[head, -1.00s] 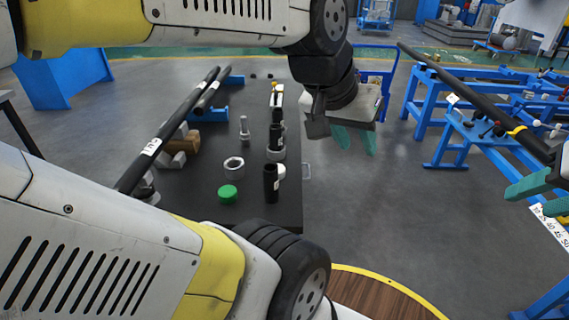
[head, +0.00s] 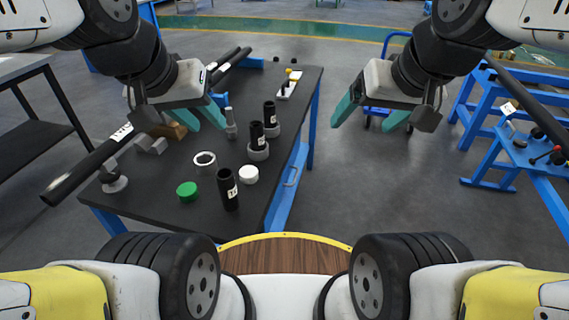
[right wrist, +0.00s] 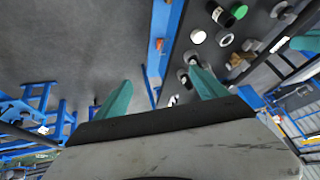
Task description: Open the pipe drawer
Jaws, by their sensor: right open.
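The dark-topped blue table (head: 135,205) stands left of centre, and its blue side (head: 283,203) faces right. My right gripper (head: 360,128) is open and empty in the air, right of the table and apart from the handle. In the right wrist view its fingers (right wrist: 160,82) are spread, with the table edge beyond them. My left gripper (head: 207,126) is open above the far left part of the table, its fingers apart with nothing visibly held.
On the table are a green cap (head: 187,191), a white cap (head: 249,174), a grey ring (head: 205,161), black pipe pieces (head: 228,189) and a long black pipe (head: 80,173). A blue stand (head: 490,150) is at right. Floor between (head: 400,200) is clear.

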